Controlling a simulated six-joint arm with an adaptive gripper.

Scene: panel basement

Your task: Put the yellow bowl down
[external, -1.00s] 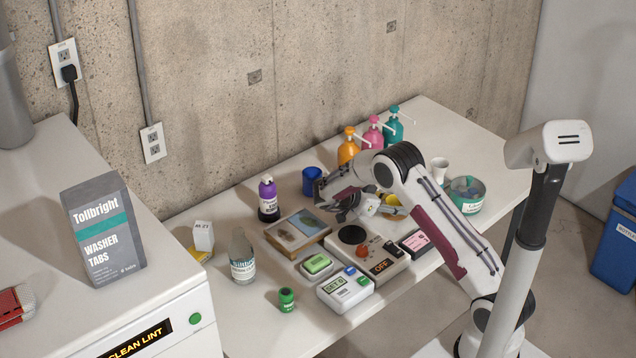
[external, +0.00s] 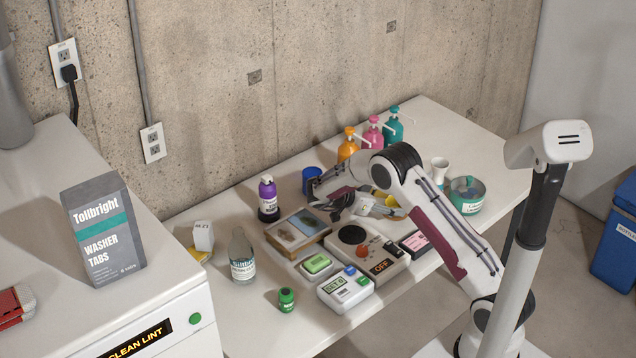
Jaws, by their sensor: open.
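The yellow bowl (external: 381,198) shows only in part, on the table behind my arm and gripper; most of it is hidden. My gripper (external: 326,200) is open, low over the table, with its fingers pointing left. It is left of the visible yellow part. I see nothing between its fingers, though the view there is small and partly blocked. I cannot tell whether any part of the gripper touches the bowl.
A blue cup (external: 311,180) stands close behind my fingers, and a purple bottle (external: 268,198) farther left. A framed picture (external: 297,232) and a burner plate (external: 366,254) lie in front. Pump bottles (external: 372,137) stand behind, a white cup (external: 439,171) and teal tin (external: 467,195) right.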

